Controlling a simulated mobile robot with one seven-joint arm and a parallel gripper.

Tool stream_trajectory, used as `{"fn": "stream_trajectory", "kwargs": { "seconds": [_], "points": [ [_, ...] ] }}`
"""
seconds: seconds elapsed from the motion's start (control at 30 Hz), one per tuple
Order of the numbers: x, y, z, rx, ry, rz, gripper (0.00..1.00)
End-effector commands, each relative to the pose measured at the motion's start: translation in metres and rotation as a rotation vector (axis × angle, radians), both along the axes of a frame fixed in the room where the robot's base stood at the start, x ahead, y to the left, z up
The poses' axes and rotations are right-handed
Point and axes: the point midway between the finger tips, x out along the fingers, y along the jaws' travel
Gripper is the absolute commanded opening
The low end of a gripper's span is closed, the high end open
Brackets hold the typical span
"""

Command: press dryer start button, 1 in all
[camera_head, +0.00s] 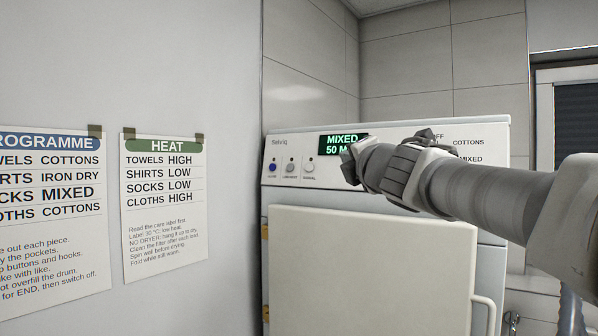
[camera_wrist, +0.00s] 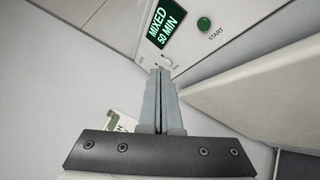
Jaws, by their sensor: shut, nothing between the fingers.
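The dryer (camera_head: 375,260) stands ahead with its cream door shut. Its display (camera_head: 342,140) reads MIXED and 50 MIN in green, partly covered by my arm in the head view; the display (camera_wrist: 166,23) shows tilted in the wrist view. The green start button (camera_wrist: 204,24), labelled START, sits to the right of the display in the wrist view; my arm hides it in the head view. My gripper (camera_wrist: 160,72) is shut and empty. In the wrist view its fingertips appear below the display and to the lower left of the button, apart from the button.
Small buttons (camera_head: 290,167) line the panel's left side, one of them blue. A PROGRAMME sheet (camera_head: 52,215) and a HEAT sheet (camera_head: 163,210) hang on the left wall. The door handle (camera_head: 487,312) sticks out at lower right.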

Motion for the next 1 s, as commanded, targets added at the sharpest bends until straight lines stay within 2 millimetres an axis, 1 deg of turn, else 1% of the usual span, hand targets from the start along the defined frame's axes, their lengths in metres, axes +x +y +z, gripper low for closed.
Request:
{"fn": "stream_trajectory", "kwargs": {
  "seconds": [0.23,0.37,0.53,0.8,1.0],
  "points": [
    [0.0,0.0,0.0,0.003,0.001,-0.001,0.0],
    [0.003,-0.003,-0.001,0.004,0.002,-0.001,0.0],
    [0.018,-0.014,-0.005,0.005,0.003,-0.003,0.0],
    [0.049,-0.036,-0.011,0.006,0.004,-0.003,0.0],
    [0.064,-0.047,-0.014,0.006,0.003,-0.004,0.0]
  ]
}}
